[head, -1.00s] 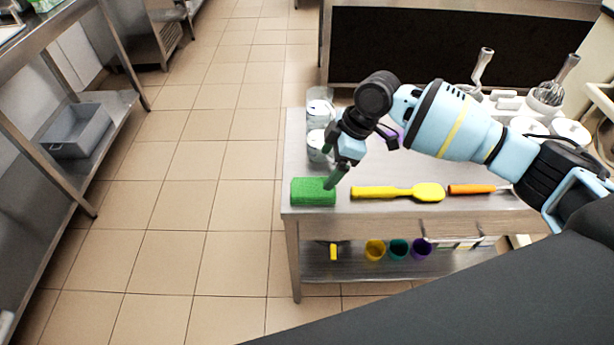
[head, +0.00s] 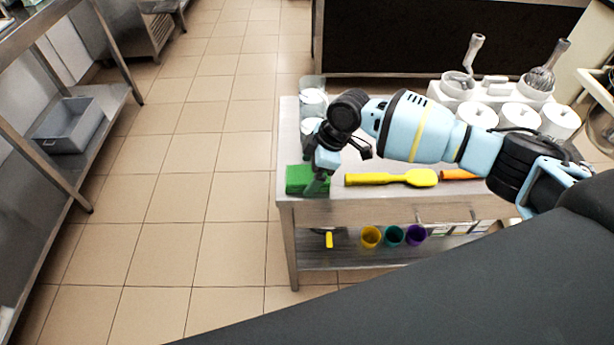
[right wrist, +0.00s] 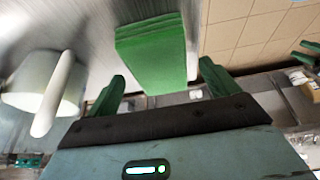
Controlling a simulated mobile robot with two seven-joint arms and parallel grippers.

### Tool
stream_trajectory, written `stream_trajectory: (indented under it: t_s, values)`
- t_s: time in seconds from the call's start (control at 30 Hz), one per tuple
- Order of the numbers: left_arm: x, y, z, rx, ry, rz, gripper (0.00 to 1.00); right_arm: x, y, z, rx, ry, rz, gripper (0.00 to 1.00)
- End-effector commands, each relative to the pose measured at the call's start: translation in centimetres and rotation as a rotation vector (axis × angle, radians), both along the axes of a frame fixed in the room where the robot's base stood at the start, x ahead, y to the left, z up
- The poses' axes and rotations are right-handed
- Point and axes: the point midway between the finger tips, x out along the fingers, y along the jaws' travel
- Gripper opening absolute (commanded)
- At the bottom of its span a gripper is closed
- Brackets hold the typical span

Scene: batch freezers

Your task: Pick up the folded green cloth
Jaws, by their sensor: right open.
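The folded green cloth (head: 295,179) lies at the left front corner of the steel table (head: 345,207). My right gripper (head: 316,185) is over the cloth's right part in the head view and hides some of it. In the right wrist view the cloth (right wrist: 152,55) shows between and beyond the two green fingers of the right gripper (right wrist: 163,85), which are apart. The right gripper is open and empty. I cannot tell whether the fingers touch the cloth. My left gripper is not in view.
A yellow spatula (head: 392,179) and an orange-handled tool (head: 459,174) lie right of the cloth. White containers (head: 313,103) stand behind it. Coloured cups (head: 393,235) sit on the lower shelf. The tiled floor (head: 180,210) on the left is clear.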

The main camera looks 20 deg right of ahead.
Motion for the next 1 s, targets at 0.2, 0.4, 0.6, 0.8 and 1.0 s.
stream_trajectory:
  t_s: [0.2,0.4,0.6,0.8,1.0]
  values:
    - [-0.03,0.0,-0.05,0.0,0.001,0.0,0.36,0.07,0.25,-0.67,0.0,0.0,0.0,0.87]
    - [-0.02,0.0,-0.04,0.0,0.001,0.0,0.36,0.06,0.23,-0.64,0.0,0.0,0.0,0.76]
    - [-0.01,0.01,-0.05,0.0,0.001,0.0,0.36,0.05,0.22,-0.63,0.0,0.0,0.0,0.49]
    - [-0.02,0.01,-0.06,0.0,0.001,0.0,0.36,0.06,0.22,-0.62,0.001,0.0,0.0,0.39]
    - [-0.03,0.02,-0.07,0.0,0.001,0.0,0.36,0.08,0.23,-0.35,0.001,0.0,0.0,0.39]
